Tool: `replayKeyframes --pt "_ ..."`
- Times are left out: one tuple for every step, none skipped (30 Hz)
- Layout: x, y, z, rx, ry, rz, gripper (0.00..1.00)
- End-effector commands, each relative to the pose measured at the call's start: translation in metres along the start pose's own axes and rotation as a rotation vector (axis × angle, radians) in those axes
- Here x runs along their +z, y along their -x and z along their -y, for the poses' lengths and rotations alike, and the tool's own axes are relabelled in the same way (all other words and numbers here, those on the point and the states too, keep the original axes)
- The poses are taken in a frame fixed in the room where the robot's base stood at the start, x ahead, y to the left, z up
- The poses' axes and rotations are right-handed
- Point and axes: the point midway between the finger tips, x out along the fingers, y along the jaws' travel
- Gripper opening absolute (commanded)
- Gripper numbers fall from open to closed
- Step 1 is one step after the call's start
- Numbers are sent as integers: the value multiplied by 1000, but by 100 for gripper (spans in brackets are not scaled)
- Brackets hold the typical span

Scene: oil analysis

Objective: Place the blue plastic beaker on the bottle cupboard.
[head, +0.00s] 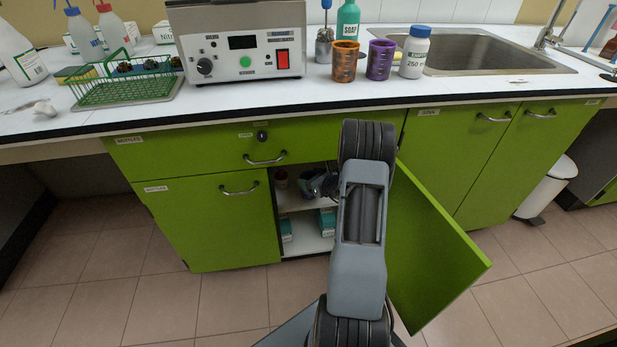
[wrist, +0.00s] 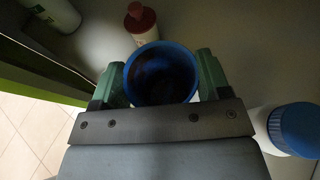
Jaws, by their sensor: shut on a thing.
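The blue plastic beaker (wrist: 161,47) is between the two green fingers of my gripper (wrist: 160,78) in the wrist view. My gripper is shut on it, and I look down into its dark opening. In the head view my gripper (head: 322,186) reaches into the open green cupboard (head: 308,215), at its upper shelf. The beaker shows there only as a small bluish shape (head: 307,184), partly hidden by my gripper. I cannot tell whether its base touches the shelf. The closed door on the left (head: 205,222) carries a small label.
Inside, a red-capped bottle (wrist: 141,22) stands just beyond the beaker and a blue-capped bottle (wrist: 293,130) to its right. A white bottle (wrist: 58,12) is at upper left. The cupboard's open door (head: 430,240) stands right of my arm. Boxes (head: 327,222) sit on the lower shelf.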

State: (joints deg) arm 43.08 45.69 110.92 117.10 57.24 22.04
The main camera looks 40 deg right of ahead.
Motion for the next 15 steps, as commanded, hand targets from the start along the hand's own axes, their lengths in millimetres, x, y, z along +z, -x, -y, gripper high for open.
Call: replayKeyframes --pt "1 -4 2 0 2 1 47" --pt "2 -6 4 0 4 2 47" --pt "3 -11 8 1 3 3 47" --pt "4 -15 10 0 4 3 47" --pt "5 -19 13 0 4 2 47" --pt "6 -23 17 0 3 2 47" --pt "8 -26 19 0 4 3 47" --pt "8 -28 21 0 3 2 47" --pt "0 -30 20 0 -1 0 47" --pt "-2 -30 20 0 -1 0 47" --pt "-4 -31 20 0 -1 0 47" --pt "-5 -31 20 0 0 0 47" --pt "-5 -31 20 -1 0 1 47" --pt "-5 -31 20 -1 1 1 47" --pt "-5 -31 20 -1 1 1 47"
